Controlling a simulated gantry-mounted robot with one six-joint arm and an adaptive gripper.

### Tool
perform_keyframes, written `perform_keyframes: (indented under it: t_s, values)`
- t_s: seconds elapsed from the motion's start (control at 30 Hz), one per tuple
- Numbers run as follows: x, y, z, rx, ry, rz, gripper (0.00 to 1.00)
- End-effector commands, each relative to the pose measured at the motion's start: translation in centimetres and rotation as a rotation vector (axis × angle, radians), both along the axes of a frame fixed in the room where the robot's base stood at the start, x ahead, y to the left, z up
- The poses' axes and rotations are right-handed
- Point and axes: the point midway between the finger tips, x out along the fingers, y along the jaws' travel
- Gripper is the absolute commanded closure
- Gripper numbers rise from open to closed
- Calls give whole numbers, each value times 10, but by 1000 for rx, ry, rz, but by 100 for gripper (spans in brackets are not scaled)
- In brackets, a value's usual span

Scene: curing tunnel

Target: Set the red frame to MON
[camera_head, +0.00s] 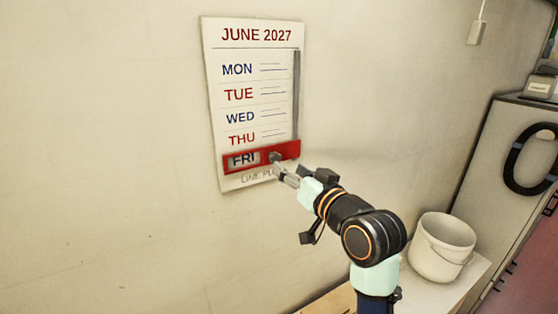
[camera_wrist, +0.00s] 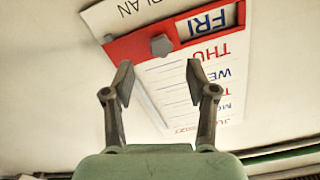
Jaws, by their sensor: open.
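A white wall calendar headed JUNE 2027 (camera_head: 257,35) lists MON, TUE, WED, THU and FRI from top to bottom. The red frame (camera_head: 233,168) sits around FRI, the lowest row. It also shows in the wrist view (camera_wrist: 123,49), where the calendar appears upside down. A grey knob (camera_wrist: 161,45) stands out from the frame's solid part. A dark vertical slot (camera_head: 296,95) runs up the calendar's right side. My gripper (camera_head: 280,169) is at the knob in the head view. In the wrist view my gripper (camera_wrist: 158,78) is open, its fingertips apart on either side below the knob. Contact cannot be told.
A white bucket (camera_head: 441,250) stands on a light bench at the lower right. A grey cabinet (camera_head: 490,165) with a black hose loop is at the far right. A small box hangs on a cord (camera_head: 478,32) at the upper right. The wall around the calendar is bare.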

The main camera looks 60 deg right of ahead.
Motion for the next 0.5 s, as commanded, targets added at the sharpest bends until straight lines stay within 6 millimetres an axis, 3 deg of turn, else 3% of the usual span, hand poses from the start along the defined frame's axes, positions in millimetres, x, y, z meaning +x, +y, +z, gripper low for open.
perform_keyframes:
  t_s: [0.3, 0.5]
  values:
    - [47, -31, 1, 1, 4, 1, 43]
    - [55, -36, 0, 0, 2, 1, 43]
